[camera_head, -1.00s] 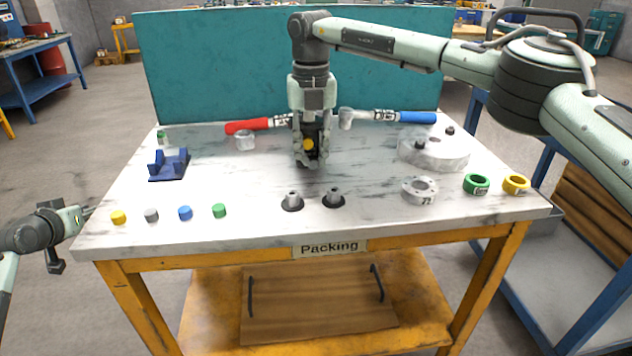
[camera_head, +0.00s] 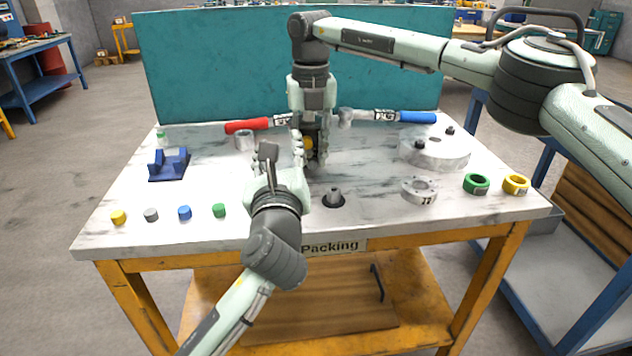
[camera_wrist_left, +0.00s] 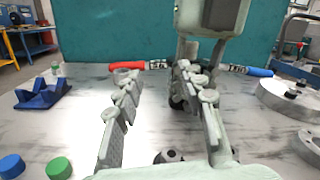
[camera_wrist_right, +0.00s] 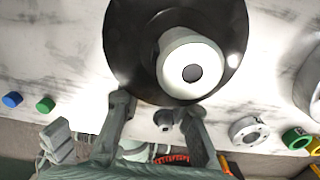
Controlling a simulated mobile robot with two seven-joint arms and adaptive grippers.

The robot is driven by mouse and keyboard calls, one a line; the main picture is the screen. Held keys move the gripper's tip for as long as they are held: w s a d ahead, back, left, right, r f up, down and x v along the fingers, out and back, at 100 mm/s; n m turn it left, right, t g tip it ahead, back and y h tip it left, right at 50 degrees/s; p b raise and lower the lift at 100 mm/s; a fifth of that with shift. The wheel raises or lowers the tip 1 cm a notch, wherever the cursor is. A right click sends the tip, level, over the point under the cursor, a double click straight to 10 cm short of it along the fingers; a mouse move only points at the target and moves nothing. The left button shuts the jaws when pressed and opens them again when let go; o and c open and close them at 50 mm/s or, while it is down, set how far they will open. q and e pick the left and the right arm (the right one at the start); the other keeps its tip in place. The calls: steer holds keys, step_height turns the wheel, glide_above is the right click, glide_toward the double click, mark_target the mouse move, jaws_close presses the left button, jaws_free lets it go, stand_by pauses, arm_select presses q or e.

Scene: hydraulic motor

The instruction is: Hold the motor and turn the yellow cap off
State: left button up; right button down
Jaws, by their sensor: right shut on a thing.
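The dark motor (camera_head: 311,127) is in my right gripper (camera_head: 313,148), which points down at the middle of the table. The yellow cap (camera_head: 308,143) shows on the motor's near side. In the right wrist view the motor's black round flange (camera_wrist_right: 125,45) and pale hub (camera_wrist_right: 190,65) fill the top, with my right fingers (camera_wrist_right: 158,115) against it. My left gripper (camera_head: 283,152) is open and empty, just in front of the motor and left of it. In the left wrist view its fingers (camera_wrist_left: 162,105) are spread; the right finger hides most of the motor, and the cap is not visible there.
A pegged seat (camera_head: 333,196) stands at the front middle. Yellow (camera_head: 118,217), grey (camera_head: 151,215), blue (camera_head: 185,212) and green (camera_head: 219,210) caps line the front left. Red-handled (camera_head: 247,126) and blue-handled (camera_head: 417,117) tools lie behind. A blue cradle (camera_head: 168,165) stands left.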

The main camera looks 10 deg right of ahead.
arm_select(q)
steer(key=s+d+f+m, duration=0.1)
steer(key=s, duration=0.1)
steer(key=s+d+f, duration=0.1)
steer(key=s+d, duration=0.1)
steer(key=s+d+f+m+y, duration=0.1)
steer(key=s+d, duration=0.1)
steer(key=shift+s+d+m+g, duration=0.15)
steer(key=shift+m+g, duration=0.15)
steer(key=shift+g, duration=0.1)
arm_select(e)
steer(key=shift+s+a+f, duration=0.15)
steer(key=shift+a+f, duration=0.1)
arm_select(q)
steer(key=shift+w+f, duration=0.1)
steer(key=shift+w, duration=4.3)
steer(key=shift+f, duration=0.1)
jaws_close()
jaws_free()
steer(key=s, duration=1.2)
steer(key=shift+s, duration=0.1)
